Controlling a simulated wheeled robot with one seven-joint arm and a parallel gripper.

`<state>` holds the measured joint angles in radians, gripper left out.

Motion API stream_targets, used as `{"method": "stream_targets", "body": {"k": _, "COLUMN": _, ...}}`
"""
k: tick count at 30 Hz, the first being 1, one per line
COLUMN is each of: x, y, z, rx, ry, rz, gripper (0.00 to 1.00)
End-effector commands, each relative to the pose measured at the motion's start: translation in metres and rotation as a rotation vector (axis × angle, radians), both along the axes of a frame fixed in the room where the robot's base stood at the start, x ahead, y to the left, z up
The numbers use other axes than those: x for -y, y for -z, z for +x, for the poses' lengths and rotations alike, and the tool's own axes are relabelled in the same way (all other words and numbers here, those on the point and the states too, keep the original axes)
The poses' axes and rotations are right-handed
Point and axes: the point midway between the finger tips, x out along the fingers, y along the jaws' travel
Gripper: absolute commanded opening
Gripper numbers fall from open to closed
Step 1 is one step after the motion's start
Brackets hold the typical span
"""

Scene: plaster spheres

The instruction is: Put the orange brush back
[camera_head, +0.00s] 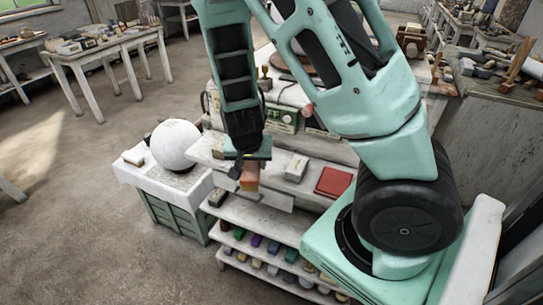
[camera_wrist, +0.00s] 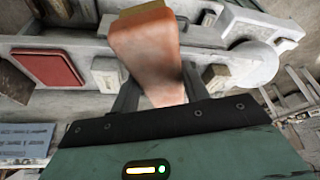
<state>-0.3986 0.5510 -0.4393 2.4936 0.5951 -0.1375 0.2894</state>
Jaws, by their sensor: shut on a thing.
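The orange brush (camera_head: 250,176) hangs below my gripper (camera_head: 246,160) in the head view, in front of the upper shelf of a white shelf unit. In the wrist view the orange brush (camera_wrist: 147,48) is a broad, worn orange block with a yellowish far end. My gripper (camera_wrist: 156,88) is shut on it, one dark finger on each side. The part between the fingers is partly hidden. In the wrist view the brush stands clear in front of the pale shelf edge; I cannot tell whether it touches anything.
The upper shelf (camera_head: 265,197) bears a red book-like thing (camera_head: 333,181) and a grey block (camera_head: 296,167). A large white plaster sphere (camera_head: 176,144) stands on a white-topped cabinet (camera_head: 135,177) to the left. Several coloured jars (camera_head: 256,240) line a lower shelf. Open floor lies at left.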

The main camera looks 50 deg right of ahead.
Motion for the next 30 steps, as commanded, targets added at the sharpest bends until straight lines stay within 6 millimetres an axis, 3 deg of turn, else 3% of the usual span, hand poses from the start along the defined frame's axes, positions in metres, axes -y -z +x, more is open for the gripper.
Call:
{"method": "stream_targets", "body": {"k": 19, "x": 0.126, "y": -0.001, "z": 0.042, "rx": -0.002, "ry": 0.005, "rz": 0.000, "gripper": 0.27}}
{"method": "stream_targets", "body": {"k": 22, "x": 0.121, "y": 0.020, "z": 0.040, "rx": -0.006, "ry": -0.001, "rz": 0.001, "gripper": 0.24}}
{"method": "stream_targets", "body": {"k": 30, "x": 0.120, "y": 0.039, "z": 0.041, "rx": -0.002, "ry": -0.001, "rz": 0.000, "gripper": 0.24}}
